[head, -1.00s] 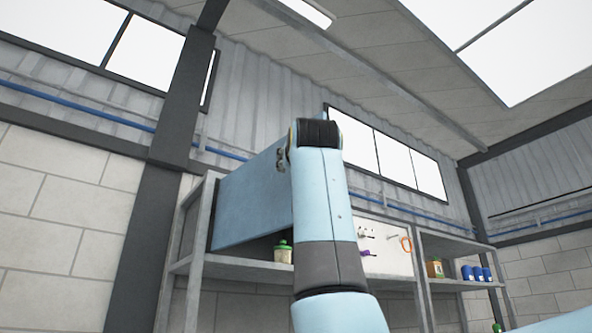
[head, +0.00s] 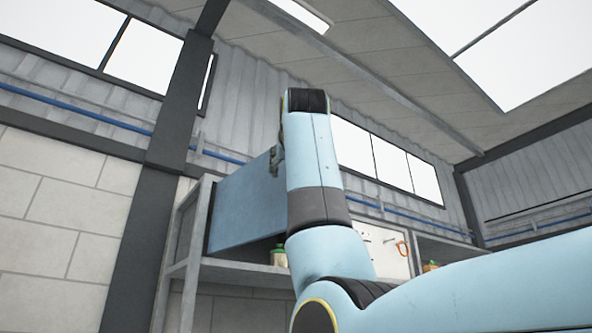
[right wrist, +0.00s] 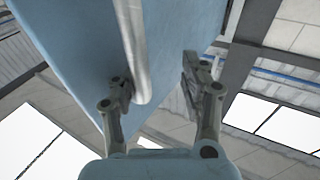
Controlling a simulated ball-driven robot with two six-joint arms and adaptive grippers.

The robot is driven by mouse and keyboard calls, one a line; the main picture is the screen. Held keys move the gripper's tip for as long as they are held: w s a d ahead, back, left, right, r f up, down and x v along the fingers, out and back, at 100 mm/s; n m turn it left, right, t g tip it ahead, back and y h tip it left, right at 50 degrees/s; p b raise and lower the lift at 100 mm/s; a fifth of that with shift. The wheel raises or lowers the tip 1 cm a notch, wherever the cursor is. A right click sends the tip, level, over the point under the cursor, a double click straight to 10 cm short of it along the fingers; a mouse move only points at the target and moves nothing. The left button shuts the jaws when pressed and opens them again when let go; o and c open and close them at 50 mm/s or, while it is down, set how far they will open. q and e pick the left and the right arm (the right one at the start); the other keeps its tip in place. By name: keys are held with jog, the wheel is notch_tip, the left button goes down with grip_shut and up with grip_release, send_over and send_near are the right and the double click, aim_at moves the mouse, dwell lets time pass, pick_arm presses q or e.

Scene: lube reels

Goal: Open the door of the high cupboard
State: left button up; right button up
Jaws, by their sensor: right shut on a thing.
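The high cupboard (head: 235,215) is a light-blue box on the grey shelf frame, left of my raised right arm. My right gripper (head: 275,160) shows at its upper right corner, partly hidden by my wrist. In the right wrist view, a pale grey upright bar (right wrist: 134,50), which looks like the door handle, runs down between the two fingers of my right gripper (right wrist: 155,92) along the blue panel (right wrist: 75,50). I cannot tell how far the door stands open. My left gripper is not in view.
A grey shelf frame (head: 240,270) carries the cupboard. A green-topped jar (head: 278,256) stands below it. A white tool board (head: 385,245) is to the right, partly behind my arm. A dark post (head: 170,150) stands at the left.

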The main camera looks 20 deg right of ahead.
jog(key=s+a+f+b, duration=0.4)
jog(key=s+a+b, duration=0.2)
jog(key=a+b, duration=0.3)
jog(key=b, duration=0.3)
dwell(1.0)
jog(key=shift+f, duration=0.2)
dwell(0.4)
